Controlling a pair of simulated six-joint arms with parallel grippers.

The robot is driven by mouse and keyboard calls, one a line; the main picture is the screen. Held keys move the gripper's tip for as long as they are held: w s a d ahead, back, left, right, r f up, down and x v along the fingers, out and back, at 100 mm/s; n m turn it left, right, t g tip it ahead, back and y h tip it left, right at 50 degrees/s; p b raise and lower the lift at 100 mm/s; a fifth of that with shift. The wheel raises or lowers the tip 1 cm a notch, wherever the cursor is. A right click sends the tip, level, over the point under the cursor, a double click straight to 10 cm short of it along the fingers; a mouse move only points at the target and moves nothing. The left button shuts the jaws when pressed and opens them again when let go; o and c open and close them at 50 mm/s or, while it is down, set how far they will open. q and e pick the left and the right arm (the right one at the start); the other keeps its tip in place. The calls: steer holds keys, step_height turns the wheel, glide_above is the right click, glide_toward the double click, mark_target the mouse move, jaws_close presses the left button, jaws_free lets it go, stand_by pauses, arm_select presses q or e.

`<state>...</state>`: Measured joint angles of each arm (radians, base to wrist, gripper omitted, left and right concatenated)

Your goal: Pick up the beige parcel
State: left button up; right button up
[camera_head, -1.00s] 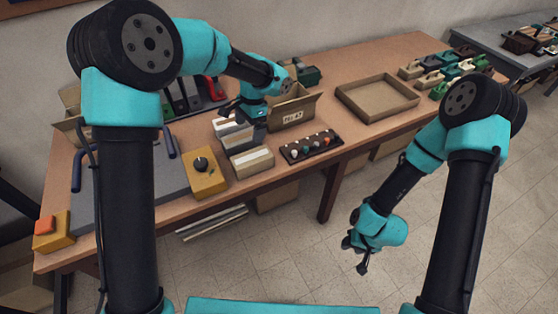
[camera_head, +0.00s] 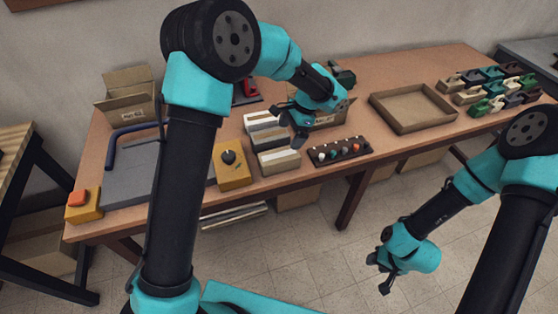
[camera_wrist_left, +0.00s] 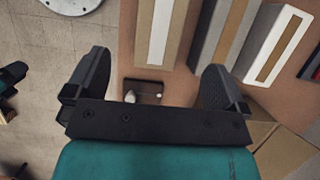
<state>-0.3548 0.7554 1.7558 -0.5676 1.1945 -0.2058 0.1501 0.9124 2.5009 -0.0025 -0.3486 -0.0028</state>
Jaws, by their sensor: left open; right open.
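The beige parcel (camera_head: 280,161), a tan box with a white stripe on top, lies near the table's front edge, nearest of three similar boxes. In the left wrist view the parcel (camera_wrist_left: 160,35) is at top centre, just beyond my fingers. My left gripper (camera_head: 291,122) is open and empty, above the table just right of the boxes and behind the parcel. Its fingers also show in the left wrist view (camera_wrist_left: 156,70), apart from the parcel. My right gripper (camera_head: 379,274) is open and empty over the floor, in front of the table.
A grey box (camera_head: 268,138) and a white box (camera_head: 263,120) lie behind the parcel. A yellow box with a black knob (camera_head: 232,165) stands left of it, a dark rack of coloured knobs (camera_head: 340,151) right. An open carton (camera_head: 329,119) is behind my left gripper. An empty tray (camera_head: 412,108) stands farther right.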

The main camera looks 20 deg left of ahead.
mark_target(279, 155)
arm_select(q)
steer(key=x, duration=0.7)
steer(key=shift+f, duration=0.15)
steer(key=shift+x, duration=2.6)
steer(key=shift+w, duration=0.1)
steer(key=c, duration=1.2)
